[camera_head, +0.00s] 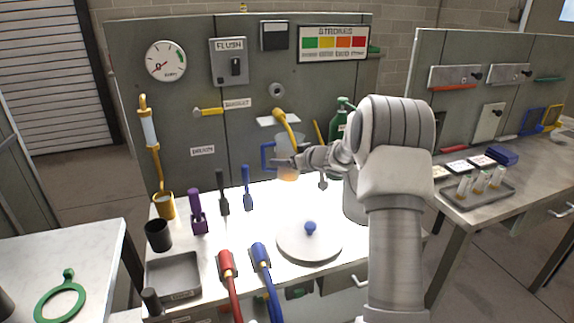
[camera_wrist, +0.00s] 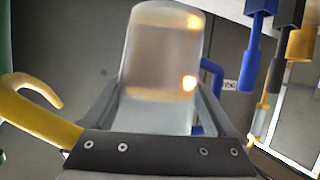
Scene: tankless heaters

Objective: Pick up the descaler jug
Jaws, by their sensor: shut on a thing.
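The descaler jug (camera_head: 289,145) is a clear, see-through vessel with a blue handle on its left side and amber liquid low inside. It is near the back of the bright bench, in front of the grey panel. My gripper (camera_head: 282,163) reaches it from the right, with its fingers at the jug's body. In the wrist view the jug (camera_wrist: 165,60) fills the space between the two fingers of my gripper (camera_wrist: 165,115), and the gripper is shut on it. The jug's blue handle shows beside one finger. I cannot tell whether the jug's base touches the bench.
A yellow curved spout (camera_head: 287,122) is close above the jug. A green bottle (camera_head: 338,127) stands behind my arm.

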